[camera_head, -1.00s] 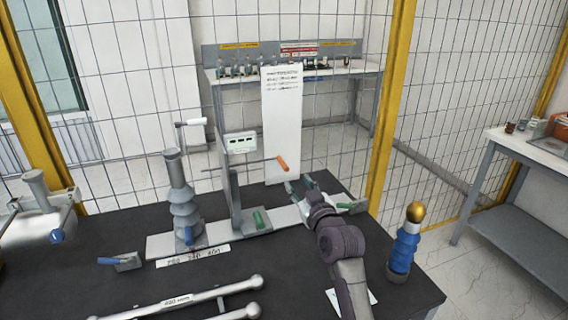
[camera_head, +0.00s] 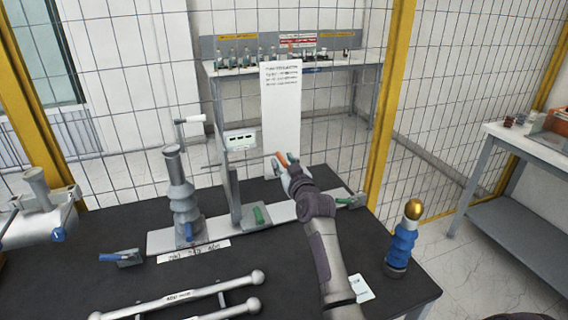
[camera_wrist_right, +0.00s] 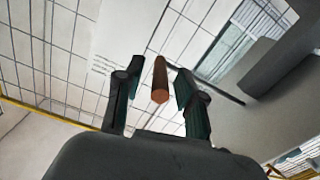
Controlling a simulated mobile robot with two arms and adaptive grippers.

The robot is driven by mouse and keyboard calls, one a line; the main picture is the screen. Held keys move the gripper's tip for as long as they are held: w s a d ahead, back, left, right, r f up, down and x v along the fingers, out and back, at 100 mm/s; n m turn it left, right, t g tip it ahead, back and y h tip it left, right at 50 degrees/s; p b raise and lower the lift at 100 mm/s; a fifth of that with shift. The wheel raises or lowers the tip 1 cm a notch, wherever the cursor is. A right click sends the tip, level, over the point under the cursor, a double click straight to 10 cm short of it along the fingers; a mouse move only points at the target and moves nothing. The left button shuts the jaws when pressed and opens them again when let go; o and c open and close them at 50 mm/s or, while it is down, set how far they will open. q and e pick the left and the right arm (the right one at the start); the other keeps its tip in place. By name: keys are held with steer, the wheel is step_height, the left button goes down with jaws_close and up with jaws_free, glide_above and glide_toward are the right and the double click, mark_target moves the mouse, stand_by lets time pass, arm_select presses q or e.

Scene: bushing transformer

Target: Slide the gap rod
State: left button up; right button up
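The gap rod is a thin dark rod (camera_head: 222,166) with an orange handle (camera_head: 281,158) on its right end. It runs sideways through an upright grey stand (camera_head: 233,195) on the black table. My right gripper (camera_head: 279,164) is at the handle in the head view and partly covers it. In the right wrist view the handle (camera_wrist_right: 160,80) lies between the two fingers of the open gripper (camera_wrist_right: 155,92), with a gap on both sides. My left gripper is in no view.
A grey ribbed bushing (camera_head: 180,195) stands left of the stand on a pale rail (camera_head: 215,230). A blue bushing with a gold ball (camera_head: 402,240) stands to the right. Long silver rods (camera_head: 180,298) lie in front. A wire fence (camera_head: 330,130) rises behind the table.

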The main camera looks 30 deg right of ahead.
steer(key=c, duration=0.5)
jaws_close()
steer(key=d, duration=0.2)
steer(key=s+d+b, duration=0.1)
steer(key=d, duration=0.2)
steer(key=shift+s+d+f, duration=0.1)
steer(key=shift+d, duration=0.15)
steer(key=o, duration=0.7)
jaws_free()
